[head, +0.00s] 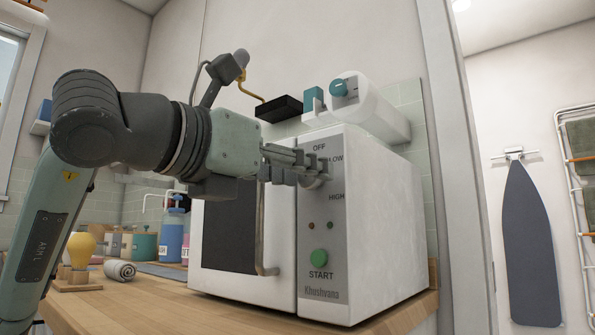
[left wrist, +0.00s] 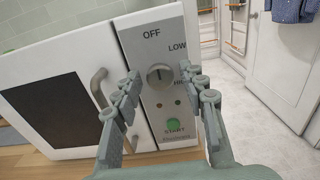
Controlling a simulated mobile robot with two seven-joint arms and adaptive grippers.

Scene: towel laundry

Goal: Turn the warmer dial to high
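The warmer (head: 375,220) is a white box on the wooden counter. Its front panel carries the labels OFF, LOW and HIGH, two small lights and a green START button (head: 319,257). In the left wrist view, the round grey dial (left wrist: 160,77) sits among the labels, its pale mark pointing about up towards OFF. In the left wrist view, the fingers are apart, one on each side of the dial, with gaps between. My right gripper is not in view.
The warmer's dark-windowed door (head: 232,228) and its vertical handle (head: 261,235) are left of the panel. A white cylinder with a teal knob (head: 372,108) lies on top. An ironing board (head: 530,245) hangs at right.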

